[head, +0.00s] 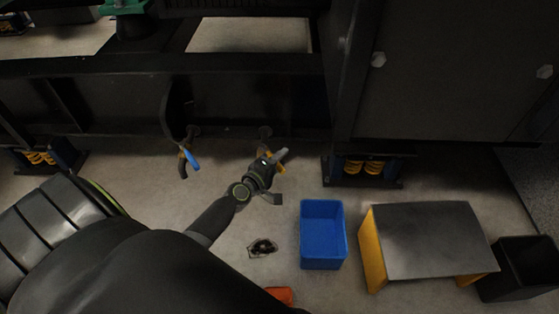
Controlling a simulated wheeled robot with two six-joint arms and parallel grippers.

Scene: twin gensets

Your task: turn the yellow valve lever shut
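The yellow valve lever (284,153) shows only as a small patch of yellow at the pipe stub under the dark frame. My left gripper hides most of it, so I cannot tell its angle. My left gripper (277,179) is in front of that valve with its two grey fingers spread apart. One finger lies close to the yellow lever; I cannot tell if they touch. Nothing shows between the fingers. My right gripper is not in view.
A second valve with a blue lever (191,159) hangs to the left. A blue bin (322,235), a yellow-sided stand with a dark top (430,240) and a black bin (519,268) stand right. A small dark item (262,247) and an orange object (281,295) lie lower.

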